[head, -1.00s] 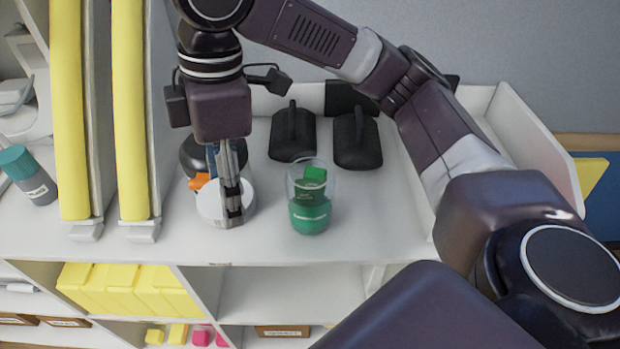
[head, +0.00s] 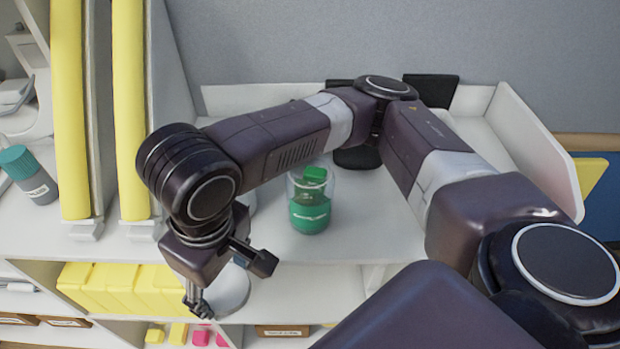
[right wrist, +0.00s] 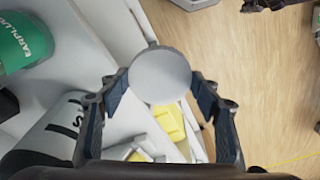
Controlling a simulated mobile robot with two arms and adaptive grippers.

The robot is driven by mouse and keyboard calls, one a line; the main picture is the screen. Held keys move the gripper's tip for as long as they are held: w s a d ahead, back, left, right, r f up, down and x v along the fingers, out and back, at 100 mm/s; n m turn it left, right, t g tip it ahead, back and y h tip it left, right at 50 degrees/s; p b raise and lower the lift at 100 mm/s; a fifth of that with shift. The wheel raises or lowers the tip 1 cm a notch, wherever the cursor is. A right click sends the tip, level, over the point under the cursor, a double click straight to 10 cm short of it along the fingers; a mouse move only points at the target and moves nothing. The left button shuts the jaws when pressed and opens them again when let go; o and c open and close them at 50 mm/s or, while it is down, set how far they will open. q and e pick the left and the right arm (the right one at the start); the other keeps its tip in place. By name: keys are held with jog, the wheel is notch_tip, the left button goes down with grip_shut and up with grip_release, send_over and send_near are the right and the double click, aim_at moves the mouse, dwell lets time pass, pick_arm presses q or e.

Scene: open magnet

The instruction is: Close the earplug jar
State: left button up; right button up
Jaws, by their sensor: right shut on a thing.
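The earplug jar (head: 310,212) is a clear jar with a green label and green contents, upright on the shelf top in the middle of the head view. No lid shows on it. Its green label also shows at the upper left of the right wrist view (right wrist: 25,42). My right gripper (head: 198,308) is shut on a round white lid (head: 232,288), held out by the shelf's front edge, left of and nearer than the jar. In the right wrist view the lid (right wrist: 160,75) sits between the fingertips. My left gripper is not in view.
Yellow-edged upright panels (head: 128,115) stand to the left, by a teal-capped bottle (head: 30,175). Yellow boxes (head: 115,285) fill a lower compartment. A white lettered container (right wrist: 55,130) is in the right wrist view.

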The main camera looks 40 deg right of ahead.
jog(key=w+d+m, duration=0.1)
jog(key=d, duration=0.3)
jog(key=w+d+f+m, duration=0.1)
jog(key=d+m, duration=0.1)
jog(key=d, duration=0.2)
jog(key=d+m, duration=0.2)
jog(key=d, duration=0.3)
jog(key=shift+w+f+h, duration=0.3)
jog(key=shift+w+f, duration=0.05)
jog(key=shift+w, duration=0.05)
jog(key=shift+a+f+b, duration=0.15)
jog(key=shift+f+b, duration=0.95)
pick_arm(q)
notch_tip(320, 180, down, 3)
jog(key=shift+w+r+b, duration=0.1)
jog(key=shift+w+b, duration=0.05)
jog(key=shift+b, duration=0.15)
pick_arm(e)
jog(key=shift+w+a+f, duration=0.1)
jog(key=shift+f, duration=0.2)
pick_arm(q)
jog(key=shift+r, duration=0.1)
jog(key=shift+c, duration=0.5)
